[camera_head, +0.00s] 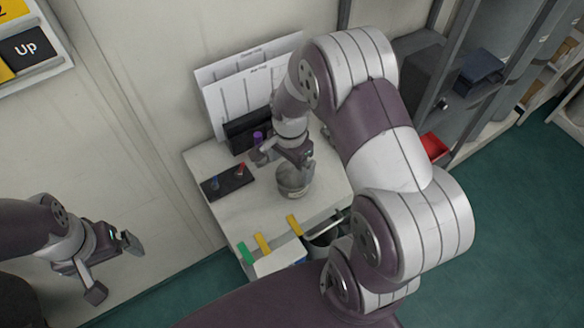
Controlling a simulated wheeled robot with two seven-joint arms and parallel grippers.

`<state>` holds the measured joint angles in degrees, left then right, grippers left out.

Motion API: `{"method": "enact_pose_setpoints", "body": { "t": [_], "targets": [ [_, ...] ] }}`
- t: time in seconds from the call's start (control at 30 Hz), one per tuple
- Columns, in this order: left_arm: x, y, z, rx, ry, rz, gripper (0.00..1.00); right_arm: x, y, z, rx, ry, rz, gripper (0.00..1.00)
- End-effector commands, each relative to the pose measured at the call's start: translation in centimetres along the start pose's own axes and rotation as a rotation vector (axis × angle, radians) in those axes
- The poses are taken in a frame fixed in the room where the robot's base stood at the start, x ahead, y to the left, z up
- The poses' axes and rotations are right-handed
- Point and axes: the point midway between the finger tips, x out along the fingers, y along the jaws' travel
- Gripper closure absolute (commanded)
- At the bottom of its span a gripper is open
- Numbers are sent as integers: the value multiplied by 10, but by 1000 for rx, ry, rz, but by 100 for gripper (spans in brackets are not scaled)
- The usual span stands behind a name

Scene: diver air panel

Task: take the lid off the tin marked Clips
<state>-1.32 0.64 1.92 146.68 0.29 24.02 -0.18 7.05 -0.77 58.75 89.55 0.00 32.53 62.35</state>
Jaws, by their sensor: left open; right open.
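A round grey tin (293,185) stands on the pale table top (235,215). No marking on it can be read, so I cannot tell whether it says Clips. Its top is partly hidden by my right gripper (283,161), and I cannot tell whether a lid is on it. My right gripper is open, its fingers spread just above and behind the tin; I cannot tell whether it touches. My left gripper (114,268) is open and empty, low at the left, well away from the table.
A dark tray (228,182) with small coloured items lies left of the tin. White printed sheets (235,97) and a black holder (245,132) stand at the back. Yellow and green tabs (263,243) line the front edge. Grey shelving (455,95) stands at the right.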

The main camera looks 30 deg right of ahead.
Motion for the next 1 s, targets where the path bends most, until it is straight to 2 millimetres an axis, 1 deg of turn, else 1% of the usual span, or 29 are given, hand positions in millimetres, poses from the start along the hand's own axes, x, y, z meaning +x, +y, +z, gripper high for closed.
{"method": "enact_pose_setpoints", "body": {
  "t": [0.03, 0.13, 0.2, 0.37, 0.4, 0.5, 0.87, 1.0],
  "targets": [
    [-5, 0, -1, 0, 1, 0, 0, 7, 0, 0, 0, -2, 3, 0],
    [-5, 0, -1, 0, 1, 0, 0, 21, 0, 0, 0, -1, 1, 0],
    [-5, 0, -1, 0, 0, 0, 0, 25, 0, -1, 0, 1, -1, 0],
    [-5, 0, -1, 0, 0, 0, 0, 26, 0, -1, -1, 1, -2, 0],
    [-5, 0, -1, 0, 0, 0, 0, 26, 0, 0, -1, 1, -2, 6],
    [-5, 0, -1, 0, 0, 0, 0, 25, 0, 0, -1, 1, -2, 36],
    [-4, 0, -1, 0, 0, 0, 0, 24, -1, -1, -1, 1, -2, 37],
    [-2, 0, 0, 0, 0, 0, 0, 15, -1, -1, -1, 1, -3, 37]
  ]
}}
